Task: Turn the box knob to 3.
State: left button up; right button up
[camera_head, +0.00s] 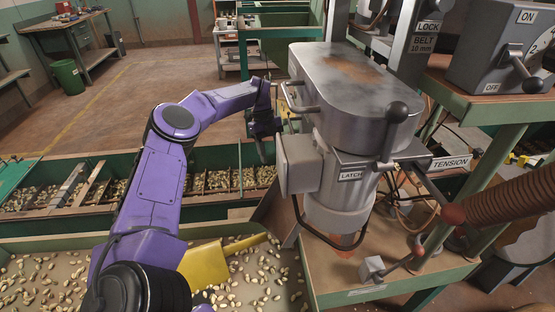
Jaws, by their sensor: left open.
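The grey box (483,52) stands on a green-edged shelf at the upper right. Its front has ON and OFF labels and a 2 mark. A 3 mark is not legible, and the box runs out of the picture on the right. My left gripper (266,138) is open at the middle of the view, left of the grey machine and far from the knob. My right gripper is out of view.
The large grey machine (345,85) with LATCH and TENSION labels stands between my left gripper and the box. A ribbed brown hose (510,200) is at the lower right. Nut troughs (110,245) and a yellow scoop (204,265) lie lower left. Open floor lies behind.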

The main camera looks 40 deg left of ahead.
pick_arm(q)
jog(key=a+b+x, duration=0.1)
jog(key=b+x, duration=0.1)
jog(key=x, duration=0.4)
jog(key=a+f+b+x, duration=0.1)
jog(key=b+x, duration=0.2)
jog(key=x, duration=0.4)
jog(key=w+a+b+x, duration=0.1)
jog(key=b+x, duration=0.1)
jog(key=x, duration=0.5)
jog(key=shift+a+f+b, duration=0.3)
jog(key=shift+f+b, duration=0.05)
jog(key=shift+f, duration=0.05)
grip_shut()
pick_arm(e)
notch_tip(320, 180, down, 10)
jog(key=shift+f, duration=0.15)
